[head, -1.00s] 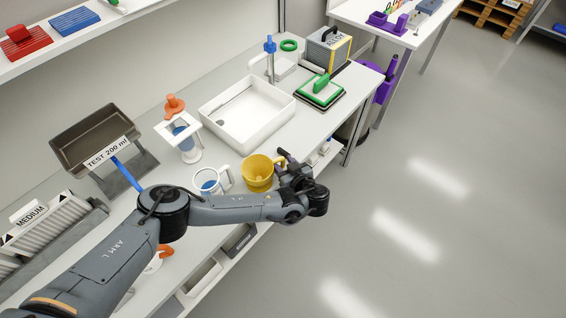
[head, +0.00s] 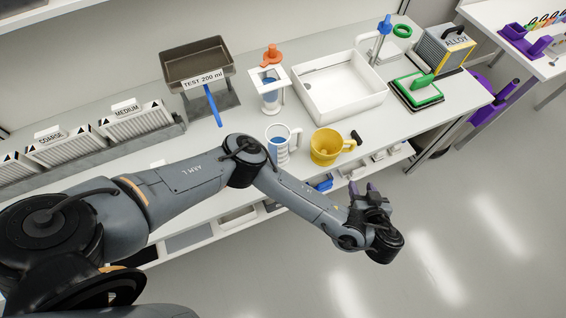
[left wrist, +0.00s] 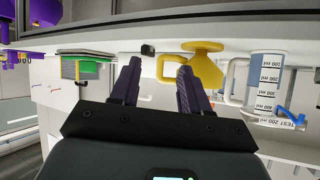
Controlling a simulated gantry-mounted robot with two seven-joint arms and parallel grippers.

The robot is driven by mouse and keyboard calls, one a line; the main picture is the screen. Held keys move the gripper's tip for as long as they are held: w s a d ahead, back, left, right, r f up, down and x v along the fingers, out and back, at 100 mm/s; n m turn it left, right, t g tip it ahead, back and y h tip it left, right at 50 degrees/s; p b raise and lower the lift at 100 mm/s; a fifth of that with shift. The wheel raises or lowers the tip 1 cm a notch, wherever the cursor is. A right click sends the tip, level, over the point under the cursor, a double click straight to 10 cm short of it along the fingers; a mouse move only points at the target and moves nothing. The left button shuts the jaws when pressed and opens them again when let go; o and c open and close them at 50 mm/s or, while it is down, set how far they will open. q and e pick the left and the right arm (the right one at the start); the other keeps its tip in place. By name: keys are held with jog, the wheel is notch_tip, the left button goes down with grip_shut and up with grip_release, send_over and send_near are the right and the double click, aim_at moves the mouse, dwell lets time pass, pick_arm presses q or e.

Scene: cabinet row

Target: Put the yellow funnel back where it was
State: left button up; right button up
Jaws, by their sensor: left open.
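The yellow funnel (head: 325,147) stands upright on the counter near its front edge, its handle toward the right. It also shows in the left wrist view (left wrist: 205,68), which is upside down. My left gripper (head: 363,190) is in front of the counter edge, apart from the funnel. Its two fingers (left wrist: 155,85) are spread with nothing between them, pointing toward the counter. My right gripper does not show.
A small black object (head: 356,136) lies right of the funnel. Behind are a white sink (head: 340,95), an orange-topped stand (head: 270,75) and a brown tray (head: 197,62). A green-framed pad (head: 418,92) lies farther right. Open floor (head: 490,250) lies in front.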

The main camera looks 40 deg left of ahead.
pick_arm(q)
jog(key=s+d+f+m+g+h, duration=0.1)
jog(key=s+d+m+g+h, duration=0.2)
jog(key=s, duration=0.4)
jog(key=s+d+f+m+g+h, duration=0.1)
jog(key=s+d+m+g+h, duration=0.15)
jog(key=s+d+h, duration=0.4)
jog(key=s+a+m, duration=0.1)
jog(key=s+a, duration=0.3)
jog(key=a, duration=0.4)
jog(key=s+a+m, duration=0.1)
jog(key=s+a, duration=0.2)
jog(key=a, duration=0.5)
jog(key=s+a+m+y, duration=0.1)
jog(key=s+a, duration=0.3)
jog(key=a, duration=0.5)
jog(key=shift+s+r+m+t, duration=0.35)
jog(key=shift+m, duration=0.2)
jog(key=shift+r, duration=0.1)
notch_tip(320, 180, up, 36)
jog(key=p, duration=3.6)
jog(key=shift+d+f, duration=0.1)
jog(key=shift+f, duration=0.1)
